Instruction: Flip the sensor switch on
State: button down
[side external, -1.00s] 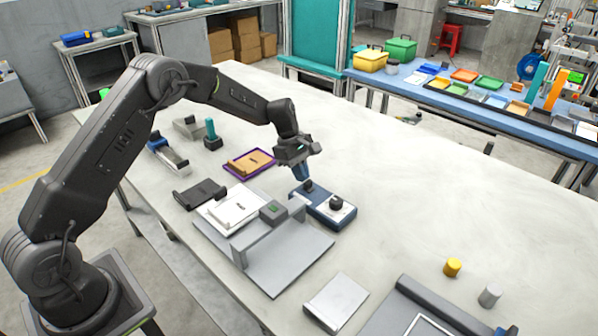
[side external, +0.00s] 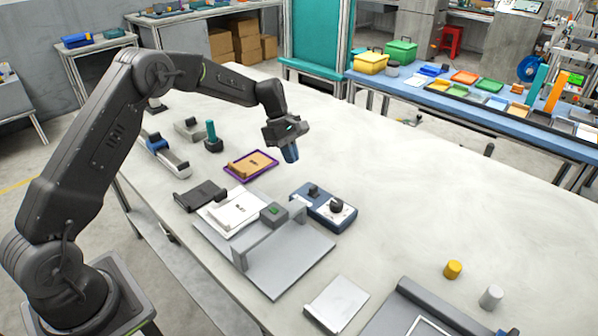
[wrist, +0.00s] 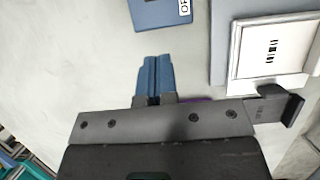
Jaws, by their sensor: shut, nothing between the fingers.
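A blue box with a pale top panel (side external: 325,206) lies on the table right of centre in the side view. It bears a black switch lever (side external: 313,190) at its far left part and a round black knob (side external: 337,205). In the wrist view only a corner of the blue box (wrist: 160,14) shows at the top edge, with part of a white label reading like "OF". My gripper (side external: 291,155) is shut and empty, its blue fingertips in the air above and behind the box, apart from it. The closed fingers also show in the wrist view (wrist: 155,75).
A grey stand (side external: 285,255) with a raised bridge and white plate (side external: 236,210) is beside the box. A purple-edged tray (side external: 251,164) with a brown block lies behind. Yellow (side external: 453,269) and grey (side external: 491,297) cylinders stand at right. The table's far right is clear.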

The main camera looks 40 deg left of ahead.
jog(key=shift+v, duration=2.6)
jog(key=s+d+r+m+t+y, duration=0.1)
jog(key=s+d+r+m, duration=0.25)
jog(key=s+r, duration=0.35)
jog(key=s+d+r+m+t+y, duration=0.1)
jog(key=s+d+r+m+y, duration=0.15)
jog(key=s+r+m, duration=0.35)
jog(key=s+d+m+t, duration=0.1)
jog(key=s+m, duration=0.3)
jog(key=s, duration=0.6)
jog(key=s+d+m+t, duration=0.2)
jog(key=s+m, duration=0.2)
jog(key=s, duration=0.7)
jog(key=shift+s+d+t+y, duration=0.3)
jog(key=shift+y, duration=0.15)
jog(key=c, duration=1.8)
grip_release()
jog(key=shift+r+m, duration=0.1)
jog(key=shift+m, duration=0.15)
